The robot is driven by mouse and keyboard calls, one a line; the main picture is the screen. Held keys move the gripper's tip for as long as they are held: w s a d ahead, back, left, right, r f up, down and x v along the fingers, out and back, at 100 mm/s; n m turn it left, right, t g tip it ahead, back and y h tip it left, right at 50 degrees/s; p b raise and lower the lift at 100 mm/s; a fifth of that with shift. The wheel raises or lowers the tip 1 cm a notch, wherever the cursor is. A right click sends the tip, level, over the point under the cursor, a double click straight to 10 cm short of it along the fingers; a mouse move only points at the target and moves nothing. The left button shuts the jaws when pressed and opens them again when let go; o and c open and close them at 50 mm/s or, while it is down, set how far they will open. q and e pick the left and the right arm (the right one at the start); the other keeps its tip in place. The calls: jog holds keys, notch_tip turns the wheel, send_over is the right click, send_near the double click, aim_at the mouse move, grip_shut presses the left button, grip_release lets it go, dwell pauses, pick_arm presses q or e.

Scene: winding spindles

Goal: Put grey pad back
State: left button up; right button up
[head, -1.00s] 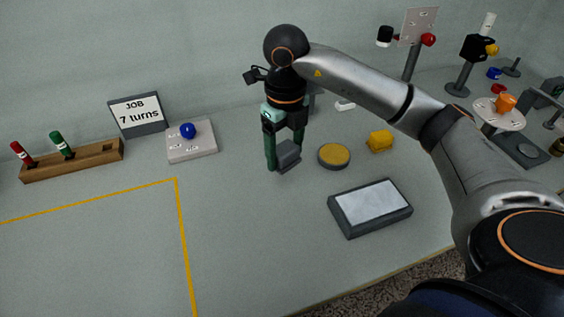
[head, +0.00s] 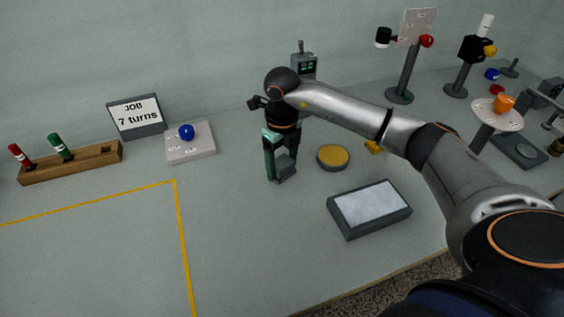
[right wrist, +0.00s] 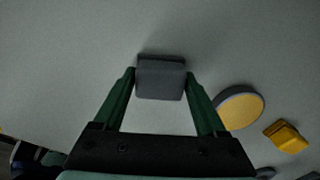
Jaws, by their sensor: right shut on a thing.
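The grey pad (head: 285,167) is a small dark grey block in the head view, low at the table surface. My right gripper (head: 279,176) is shut on it, with its green fingers pointing down. In the right wrist view the grey pad (right wrist: 161,78) sits between the two fingertips of my right gripper (right wrist: 160,84), one on each side. A dark strip shows along the pad's far edge; I cannot tell whether the pad touches the table. My left gripper is not in view.
A round yellow-topped disc (head: 333,157) and a yellow block (head: 374,147) lie right of the gripper. A dark tray with a pale top (head: 370,207) is in front. A board with a blue knob (head: 187,132) is left. Stands (head: 404,82) rise at the right.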

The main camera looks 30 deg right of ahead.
aim_at(282, 162)
jog(key=shift+f, duration=0.15)
jog(key=o, duration=1.2)
jog(key=shift+o, duration=0.2)
notch_tip(282, 162, up, 12)
jog(key=shift+r, duration=0.2)
